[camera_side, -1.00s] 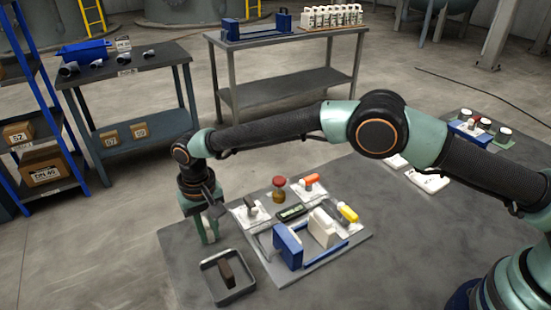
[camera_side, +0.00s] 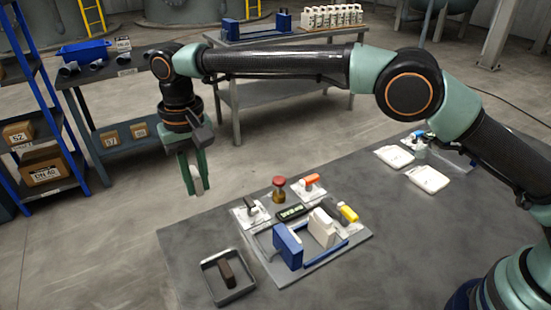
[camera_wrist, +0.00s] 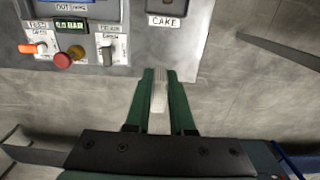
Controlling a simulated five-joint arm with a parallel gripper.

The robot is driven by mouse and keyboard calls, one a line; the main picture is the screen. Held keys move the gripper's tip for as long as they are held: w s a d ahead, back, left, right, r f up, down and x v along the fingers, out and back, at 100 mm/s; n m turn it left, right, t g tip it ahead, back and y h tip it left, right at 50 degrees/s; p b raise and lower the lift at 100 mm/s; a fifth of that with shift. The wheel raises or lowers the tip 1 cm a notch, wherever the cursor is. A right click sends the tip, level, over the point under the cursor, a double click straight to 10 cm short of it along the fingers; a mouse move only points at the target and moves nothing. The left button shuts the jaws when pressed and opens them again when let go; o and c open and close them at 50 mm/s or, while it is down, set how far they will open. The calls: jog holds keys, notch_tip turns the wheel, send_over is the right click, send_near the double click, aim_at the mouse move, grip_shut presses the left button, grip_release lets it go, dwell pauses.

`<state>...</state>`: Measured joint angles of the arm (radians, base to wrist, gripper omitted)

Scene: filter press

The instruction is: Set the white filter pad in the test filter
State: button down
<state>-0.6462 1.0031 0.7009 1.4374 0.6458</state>
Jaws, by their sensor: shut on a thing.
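My gripper (camera_side: 195,188) is shut on the white filter pad (camera_side: 197,178) and holds it raised, near the table's far-left edge in the side view. In the wrist view my gripper (camera_wrist: 160,82) has the pad (camera_wrist: 158,97) edge-on between its green fingers. The test filter stands on a light base plate to the right and below my gripper. It has a blue end plate (camera_side: 287,247) and a white plate (camera_side: 322,228) on blue rails, with a gap between them. The pad is apart from the filter.
Around the filter are a red knob (camera_side: 279,184), a gauge display (camera_side: 291,212), and valves with black (camera_side: 250,205), orange (camera_side: 310,179) and yellow (camera_side: 347,212) handles. A tray (camera_side: 238,294) with a dark block lies front left. White trays (camera_side: 430,180) lie at right.

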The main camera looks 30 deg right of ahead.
notch_tip(320, 180, up, 5)
jog(key=shift+f, duration=0.1)
jog(key=shift+r, duration=0.2)
send_near(309, 250)
jog(key=shift+s+f, duration=0.1)
jog(key=shift+f, duration=2.7)
jog(key=shift+f, duration=0.35)
jog(key=c, duration=0.7)
grip_release()
jog(key=shift+r, duration=0.1)
